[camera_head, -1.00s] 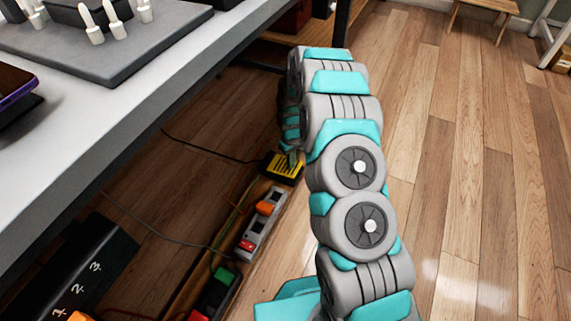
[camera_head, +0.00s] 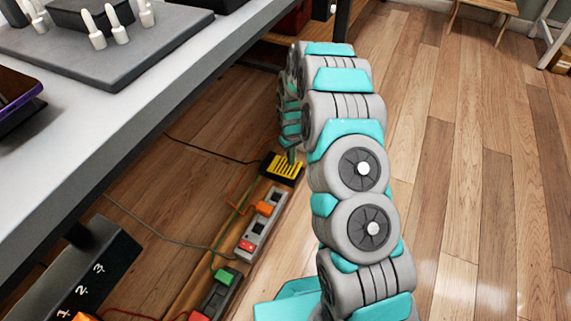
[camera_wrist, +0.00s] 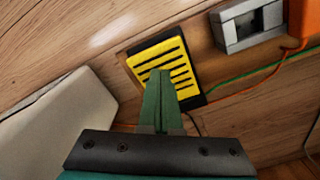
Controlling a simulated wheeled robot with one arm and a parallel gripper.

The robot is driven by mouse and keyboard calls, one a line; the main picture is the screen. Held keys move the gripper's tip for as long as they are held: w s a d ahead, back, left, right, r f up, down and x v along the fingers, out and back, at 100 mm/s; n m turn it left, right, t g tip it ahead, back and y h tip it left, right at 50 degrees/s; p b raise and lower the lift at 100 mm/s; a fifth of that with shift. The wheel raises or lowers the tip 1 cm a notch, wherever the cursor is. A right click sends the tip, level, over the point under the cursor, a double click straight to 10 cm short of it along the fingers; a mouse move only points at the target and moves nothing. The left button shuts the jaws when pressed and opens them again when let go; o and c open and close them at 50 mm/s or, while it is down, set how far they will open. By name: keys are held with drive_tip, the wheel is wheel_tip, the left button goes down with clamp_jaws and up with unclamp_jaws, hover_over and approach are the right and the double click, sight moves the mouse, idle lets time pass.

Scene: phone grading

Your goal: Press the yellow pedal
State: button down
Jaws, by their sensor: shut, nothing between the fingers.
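The yellow pedal (camera_head: 283,168) has black stripes and a dark base. It sits at the far end of a wooden board on the floor, below the table edge. In the wrist view the yellow pedal (camera_wrist: 157,62) lies just past my fingertips. My gripper (camera_head: 291,157) points down at the pedal in the head view, with its green fingers closed together. In the wrist view my gripper (camera_wrist: 160,73) overlaps the middle of the pedal's striped face. I cannot tell whether the tips touch it.
A grey power strip (camera_head: 262,222) with an orange plug lies on the board nearer me. Green and red switches (camera_head: 216,292) sit closer still. A black numbered box (camera_head: 85,275) stands at lower left. The white table (camera_head: 130,125) overhangs from the left. Cables cross the floor.

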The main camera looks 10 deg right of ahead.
wheel_tip(320, 180, up, 5)
drive_tip(key=shift+f+p, duration=0.15)
drive_tip(key=shift+p, duration=0.35)
drive_tip(key=shift+s, duration=0.15)
idle(0.3)
